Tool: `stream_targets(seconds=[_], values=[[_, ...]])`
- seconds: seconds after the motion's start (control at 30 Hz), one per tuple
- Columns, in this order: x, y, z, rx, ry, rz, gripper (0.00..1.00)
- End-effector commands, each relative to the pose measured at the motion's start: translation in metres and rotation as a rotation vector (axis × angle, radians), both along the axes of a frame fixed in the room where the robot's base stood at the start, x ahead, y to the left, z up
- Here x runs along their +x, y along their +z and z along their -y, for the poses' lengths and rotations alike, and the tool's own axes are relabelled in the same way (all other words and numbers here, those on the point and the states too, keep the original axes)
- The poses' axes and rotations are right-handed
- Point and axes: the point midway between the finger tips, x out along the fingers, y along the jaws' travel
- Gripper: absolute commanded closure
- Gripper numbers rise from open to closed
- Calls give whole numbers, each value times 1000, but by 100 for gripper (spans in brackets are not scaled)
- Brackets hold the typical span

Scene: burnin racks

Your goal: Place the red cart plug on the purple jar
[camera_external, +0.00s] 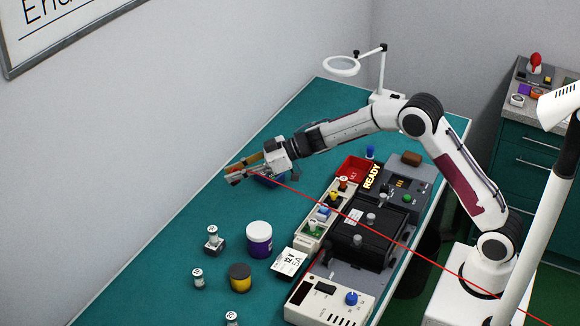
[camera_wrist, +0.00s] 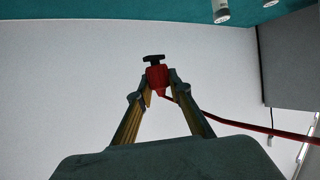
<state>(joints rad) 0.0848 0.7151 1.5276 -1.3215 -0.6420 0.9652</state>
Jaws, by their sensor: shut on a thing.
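My gripper (camera_wrist: 158,82) is shut on the red plug (camera_wrist: 157,76), which has a black T-shaped end and a red cable (camera_wrist: 240,125) trailing right in the wrist view. In the external view my gripper (camera_external: 234,175) is raised over the far left part of the bench, with the plug hardly visible there. The purple jar (camera_external: 259,240), white on top with a purple band, stands upright on the bench, nearer the camera and apart from my gripper.
A yellow jar with a dark lid (camera_external: 240,278) and several small white cylinders (camera_external: 198,278) stand around the purple jar. Racks and boxes (camera_external: 365,235) fill the right of the bench. The red cable (camera_external: 400,245) crosses above them. A magnifier lamp (camera_external: 342,66) stands at the back.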

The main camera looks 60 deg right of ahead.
Motion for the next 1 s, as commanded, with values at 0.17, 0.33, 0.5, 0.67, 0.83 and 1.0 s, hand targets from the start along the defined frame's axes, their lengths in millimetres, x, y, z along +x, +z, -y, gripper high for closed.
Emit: stream_targets(seconds=[0.17, 0.33, 0.5, 0.67, 0.83, 1.0], values=[[-21, 30, -26, 1, 41, 2, 100], [-49, 51, -50, 2, 86, 1, 100], [-81, 65, -71, 2, 131, -1, 100], [-110, 68, -86, 4, 169, -3, 100], [-126, 59, -90, 4, 185, -6, 100], [-132, 54, -91, 5, 192, -4, 100]])
